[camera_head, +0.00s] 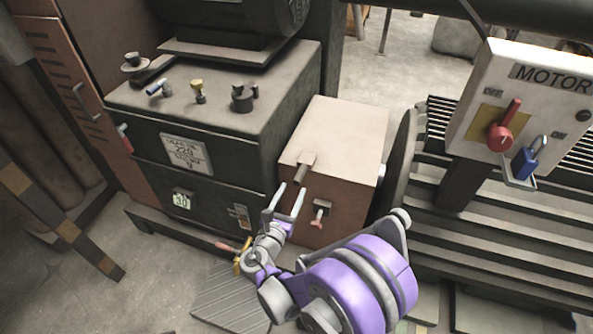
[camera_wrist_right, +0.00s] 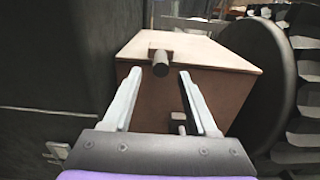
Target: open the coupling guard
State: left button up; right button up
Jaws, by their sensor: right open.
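The coupling guard (camera_head: 343,135) is a tan-brown box with a lid between the dark gearbox and a large disc. A short round handle (camera_head: 301,173) sticks out from its lid's front edge, and a small latch with a pinkish tip (camera_head: 319,213) is on its front face. My right gripper (camera_head: 286,203) is open in front of the guard, a little below and left of the handle. In the right wrist view the guard (camera_wrist_right: 200,85) lies ahead, and the handle (camera_wrist_right: 161,66) shows between and beyond the open fingers (camera_wrist_right: 158,85). My left gripper is not in view.
The dark gearbox (camera_head: 215,130) with knobs on top stands left of the guard. A motor switch box (camera_head: 525,110) with a red lever and blue padlock stands at the right. The dark disc (camera_head: 398,160) is close to the guard's right side.

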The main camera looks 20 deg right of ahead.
aim_at(302, 171)
jog(key=x, duration=0.9)
jog(key=shift+w+d+b, duration=0.1)
jog(key=shift+d+b, duration=0.1)
jog(key=shift+b, duration=0.2)
grip_shut()
dwell(0.9)
